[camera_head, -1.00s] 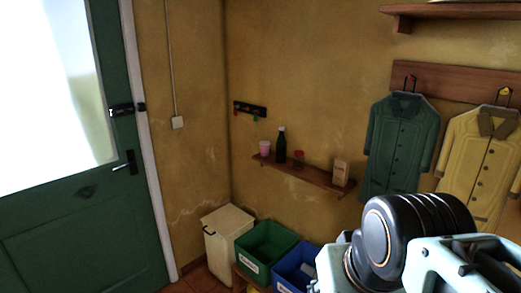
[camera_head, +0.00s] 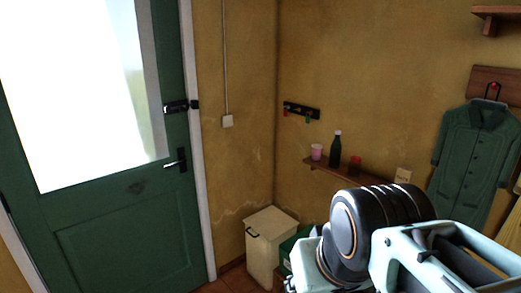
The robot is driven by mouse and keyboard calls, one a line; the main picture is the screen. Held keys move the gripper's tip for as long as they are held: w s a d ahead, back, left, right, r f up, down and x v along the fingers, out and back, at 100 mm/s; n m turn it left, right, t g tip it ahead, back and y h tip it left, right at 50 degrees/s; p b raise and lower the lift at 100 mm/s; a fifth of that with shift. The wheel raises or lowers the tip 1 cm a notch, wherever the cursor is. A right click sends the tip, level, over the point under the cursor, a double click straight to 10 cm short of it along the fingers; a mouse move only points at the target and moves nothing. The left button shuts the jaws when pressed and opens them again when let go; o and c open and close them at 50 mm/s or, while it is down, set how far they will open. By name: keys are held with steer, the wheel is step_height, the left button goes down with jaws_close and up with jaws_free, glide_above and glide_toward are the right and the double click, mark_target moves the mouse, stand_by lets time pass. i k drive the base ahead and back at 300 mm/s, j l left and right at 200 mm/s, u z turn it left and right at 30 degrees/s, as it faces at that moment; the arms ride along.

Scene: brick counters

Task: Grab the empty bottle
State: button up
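A dark bottle (camera_head: 336,150) with a lighter cap stands upright on a small wooden wall shelf (camera_head: 323,168). I cannot tell whether it is empty. A pink cup (camera_head: 316,151) stands to its left and a small red-topped jar (camera_head: 355,164) to its right. My arm, with a black round joint and pale links, fills the lower right of the view, in front of the shelf's lower right side. The fingertips of my gripper cannot be made out, so its state does not show.
A green door (camera_head: 120,225) with a bright window is at the left. A cream bin (camera_head: 268,240) stands in the corner, beside a green crate (camera_head: 290,246) mostly hidden by my arm. A hook rail (camera_head: 301,110) and a green coat (camera_head: 478,160) hang on the wall. A higher shelf (camera_head: 497,18) is at upper right.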

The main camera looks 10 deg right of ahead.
mark_target(336, 147)
steer(key=i+j+u, duration=0.55)
steer(key=u, duration=0.15)
steer(key=i+j+z, duration=0.1)
steer(key=i+z, duration=0.15)
steer(key=i, duration=0.3)
steer(key=i+j+z, duration=0.2)
steer(key=i, duration=0.35)
steer(key=i+z, duration=0.2)
steer(key=z, duration=0.2)
steer(key=i+z, duration=0.2)
steer(key=z, duration=0.15)
steer(key=i+z, duration=0.2)
steer(key=z, duration=0.2)
